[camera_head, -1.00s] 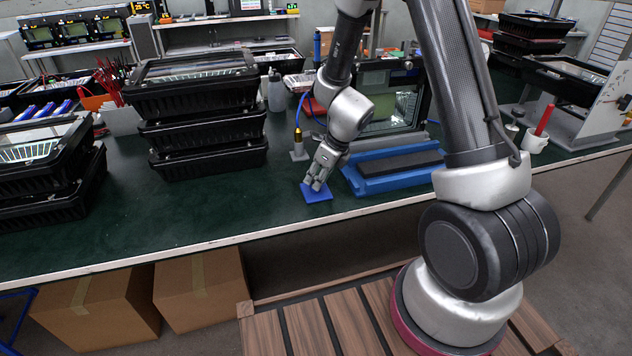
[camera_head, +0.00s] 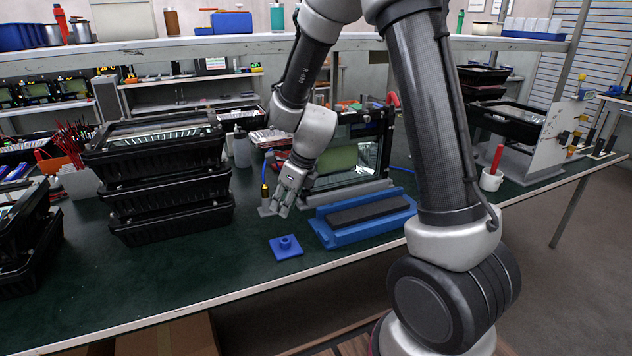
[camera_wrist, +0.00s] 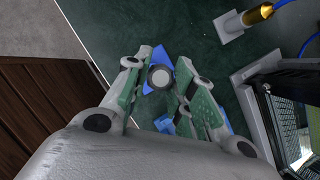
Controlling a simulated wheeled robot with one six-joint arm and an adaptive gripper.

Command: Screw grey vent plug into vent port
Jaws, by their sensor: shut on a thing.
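My gripper (camera_head: 279,207) is above the green bench, behind a small blue holder (camera_head: 287,253) with a round raised socket. In the wrist view my gripper (camera_wrist: 163,72) is shut on a small round grey plug (camera_wrist: 160,77) between its fingertips. The blue holder (camera_wrist: 156,56) shows below and partly behind the plug. In the head view the plug cannot be made out. A dark framed floodlight housing (camera_head: 376,126) with a glass front stands upright on a grey base, right of and behind my gripper. I cannot make out the vent port.
A gold-tipped tool (camera_head: 264,192) with a blue cable stands close to my gripper. A blue tray (camera_head: 336,240) with a dark pad lies right of the holder. Stacked black housings (camera_head: 165,190) stand at left. The bench front is clear. A shelf (camera_head: 200,48) crosses behind.

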